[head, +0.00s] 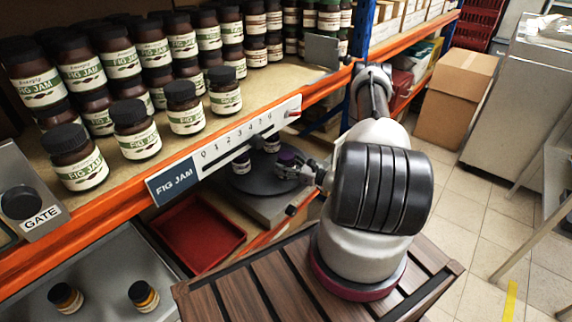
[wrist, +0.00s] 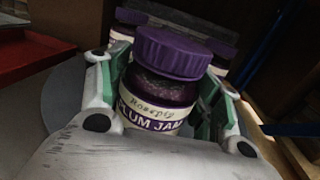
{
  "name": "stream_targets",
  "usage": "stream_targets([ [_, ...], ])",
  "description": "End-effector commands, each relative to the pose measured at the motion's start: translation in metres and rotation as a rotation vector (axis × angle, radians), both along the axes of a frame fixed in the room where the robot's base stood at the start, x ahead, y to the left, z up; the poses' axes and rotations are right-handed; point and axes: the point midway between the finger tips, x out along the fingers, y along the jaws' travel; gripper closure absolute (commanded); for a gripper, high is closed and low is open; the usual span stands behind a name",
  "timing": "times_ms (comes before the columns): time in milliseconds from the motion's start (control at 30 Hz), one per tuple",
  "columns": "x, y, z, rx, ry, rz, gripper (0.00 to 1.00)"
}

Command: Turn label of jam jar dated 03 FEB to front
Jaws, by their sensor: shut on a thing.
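My gripper (head: 291,170) reaches low under the front of the shelf, over a dark round turntable (head: 243,183). In the wrist view, its two green-padded fingers (wrist: 160,88) are shut on a jam jar (wrist: 150,116) from both sides. The jar has a purple lid (wrist: 171,52) and a white and purple label reading PLUM JAM, which faces the wrist camera. No date can be read on it. In the head view its purple lid (head: 287,157) shows beside the fingers, and its body is mostly hidden. Other purple-lidded jars (wrist: 120,33) stand behind it.
Two jars (head: 241,164) (head: 272,145) stand at the turntable's back, under the numbered strip (head: 235,138). Rows of fig jam jars (head: 183,108) fill the shelf above. A red tray (head: 197,240) lies to the left. Two yellowish jars (head: 143,296) stand in a grey bin.

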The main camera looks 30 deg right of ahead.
Motion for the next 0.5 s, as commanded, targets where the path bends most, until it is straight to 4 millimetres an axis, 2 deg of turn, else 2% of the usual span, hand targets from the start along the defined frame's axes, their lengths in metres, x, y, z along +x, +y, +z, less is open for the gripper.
stream_targets([
  [100,0.0,0.0001,-0.0011,-0.001,0.002,-0.001,0.89],
  [133,0.0,0.0001,-0.0012,-0.001,0.003,-0.001,0.31],
  [233,-0.0001,0.0002,-0.0012,-0.001,0.003,-0.001,0.12],
  [500,0.0,0.0001,-0.0011,-0.001,0.003,-0.001,0.11],
])
